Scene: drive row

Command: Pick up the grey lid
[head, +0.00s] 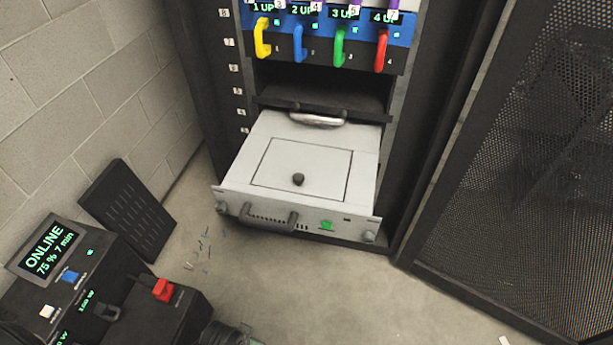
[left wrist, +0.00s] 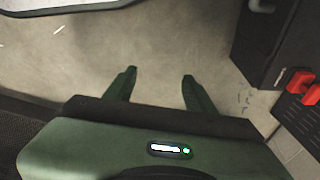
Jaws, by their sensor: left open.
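The grey lid (head: 325,170) is a flat rectangular panel with a dark outline, set in the top of a pulled-out light grey rack drawer (head: 250,165). A small black knob (head: 298,179) stands on the lid near its front edge. The lid lies flat and nothing touches it. In the left wrist view my left gripper (left wrist: 158,90) is open, with two dark green fingers apart and bare concrete floor between them. The lid cannot be made out in that view. My right gripper is in neither view.
The drawer has a dark front handle (head: 270,218). Above are coloured handles, including a yellow one (head: 262,38). A black power unit (head: 75,280) with a red switch (head: 162,289) stands lower left. A mesh door (head: 520,170) is at right. Floor (head: 300,290) before the drawer is mostly clear.

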